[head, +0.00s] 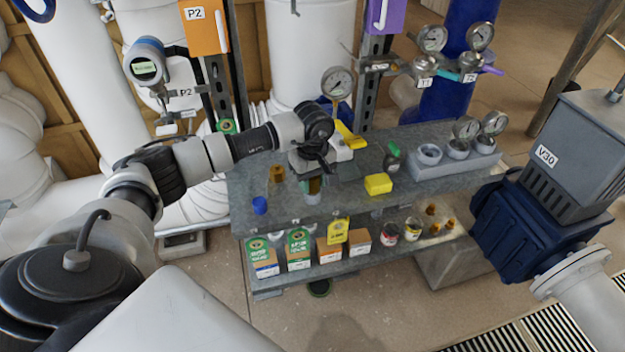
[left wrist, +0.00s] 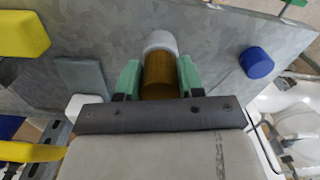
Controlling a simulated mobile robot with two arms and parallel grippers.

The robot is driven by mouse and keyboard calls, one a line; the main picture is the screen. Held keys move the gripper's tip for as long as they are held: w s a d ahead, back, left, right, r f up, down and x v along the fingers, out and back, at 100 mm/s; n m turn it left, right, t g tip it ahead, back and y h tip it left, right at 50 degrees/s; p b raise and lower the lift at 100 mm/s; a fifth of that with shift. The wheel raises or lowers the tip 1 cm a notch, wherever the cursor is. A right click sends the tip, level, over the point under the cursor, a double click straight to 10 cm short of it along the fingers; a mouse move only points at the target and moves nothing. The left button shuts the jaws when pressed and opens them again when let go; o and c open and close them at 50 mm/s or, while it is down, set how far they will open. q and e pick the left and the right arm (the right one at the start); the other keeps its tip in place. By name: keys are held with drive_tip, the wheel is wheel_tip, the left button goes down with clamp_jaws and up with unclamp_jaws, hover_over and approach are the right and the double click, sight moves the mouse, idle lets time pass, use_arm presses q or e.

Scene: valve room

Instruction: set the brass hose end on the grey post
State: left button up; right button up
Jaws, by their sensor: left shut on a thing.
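My left gripper (head: 312,184) is over the grey shelf top, shut on the brass hose end (left wrist: 160,76). In the left wrist view, the green fingers of the left gripper (left wrist: 158,78) stand on either side of this brass cylinder. The pale grey post (left wrist: 160,42) shows right beyond the hose end, in line with it. In the head view the post (head: 312,198) shows just below the fingers. I cannot tell whether the hose end touches the post or is just above it. My right gripper is not in view.
A blue cap (head: 260,205), an amber-brown piece (head: 277,174) and a yellow block (head: 378,184) are on the shelf top around the gripper. A grey holder with gauges (head: 455,164) stands at its right end. Boxes (head: 298,248) and cans (head: 388,234) fill the lower shelf.

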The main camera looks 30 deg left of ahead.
use_arm(q)
drive_tip(key=o, duration=0.9)
drive_tip(key=shift+r, duration=0.15)
